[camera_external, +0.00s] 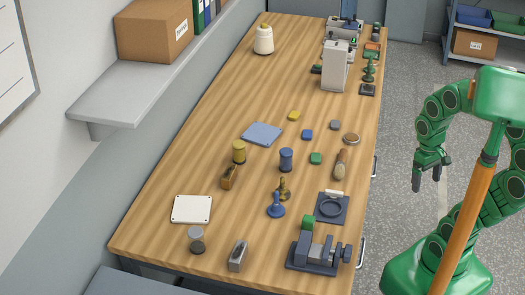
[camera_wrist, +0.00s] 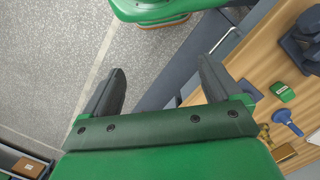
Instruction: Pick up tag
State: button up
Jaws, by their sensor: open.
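I cannot tell for sure which thing is the tag. Several small flat pieces lie on the wooden bench: a yellow one (camera_external: 294,116), a blue one (camera_external: 307,134), a green one (camera_external: 316,158) and a grey one (camera_external: 335,125). My gripper (camera_external: 428,178) is off the bench's right side, above the floor, pointing down. In the wrist view my gripper (camera_wrist: 162,68) is open, with nothing between its fingers, only floor and the bench side behind them.
The bench (camera_external: 215,150) also holds a dark vise (camera_external: 318,254), a blue funnel-like piece (camera_external: 276,208), a blue spool (camera_external: 286,160), a yellow spool (camera_external: 239,152), a white plate (camera_external: 192,209) and a tall grey box (camera_external: 335,66).

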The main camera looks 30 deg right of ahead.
jog(key=shift+r, duration=0.1)
jog(key=n+t+y, duration=0.1)
jog(key=n+t, duration=0.2)
jog(key=n, duration=0.8)
send_over(316, 157)
jog(key=s+d, duration=0.1)
jog(key=s, duration=0.1)
notch_tip(316, 157, down, 10)
jog(key=shift+w+f, duration=0.4)
jog(key=shift+w, duration=0.1)
jog(key=shift+w+a+f, duration=0.1)
jog(key=shift+w+f, duration=0.05)
jog(key=shift+f, duration=1.1)
jog(key=shift+w+a+f, duration=0.15)
jog(key=shift+f, duration=1.15)
jog(key=shift+w+a+f, duration=0.1)
jog(key=shift+w+f, duration=0.05)
jog(key=shift+f, duration=1.1)
jog(key=shift+c, duration=0.3)
